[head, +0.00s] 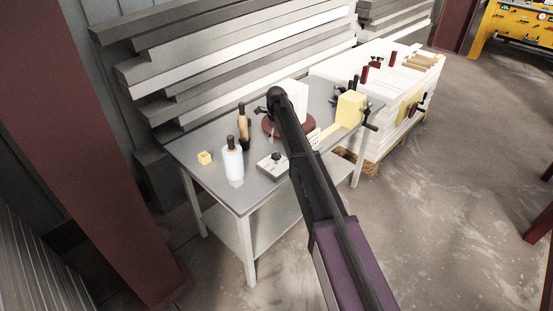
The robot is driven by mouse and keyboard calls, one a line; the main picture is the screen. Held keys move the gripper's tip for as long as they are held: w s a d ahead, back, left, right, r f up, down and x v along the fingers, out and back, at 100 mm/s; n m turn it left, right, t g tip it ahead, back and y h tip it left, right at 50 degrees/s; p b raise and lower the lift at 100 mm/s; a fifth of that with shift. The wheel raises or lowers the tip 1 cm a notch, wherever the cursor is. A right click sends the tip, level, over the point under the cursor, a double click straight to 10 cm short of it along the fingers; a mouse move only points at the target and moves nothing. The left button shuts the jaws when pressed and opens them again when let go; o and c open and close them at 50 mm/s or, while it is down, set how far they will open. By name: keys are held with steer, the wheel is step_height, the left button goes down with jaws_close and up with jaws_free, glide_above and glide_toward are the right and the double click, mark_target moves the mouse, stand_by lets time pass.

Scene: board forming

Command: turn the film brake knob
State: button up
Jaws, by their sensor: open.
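A small pale box (273,167) with a dark round knob (276,157) on top sits near the front edge of the grey table (215,180). It looks like the film brake, but I cannot read any marking. My arm crosses the picture from the lower right and ends above the table. My gripper (262,109) is at its far end, small, dark and partly hidden by the arm. It is open and appears empty, beyond the pale box in the picture and apart from the knob.
A white roll with a dark top (232,160), an orange-and-black bottle (244,128) and a yellow cube (205,158) stand left of the box. A reddish round base with a white block (296,97) is behind my arm. A yellow clamp-like block (350,109) stands right.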

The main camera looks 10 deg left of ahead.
mark_target(276, 155)
steer(key=shift+f+b, duration=4.7)
steer(key=shift+f, duration=0.3)
steer(key=c, duration=1.1)
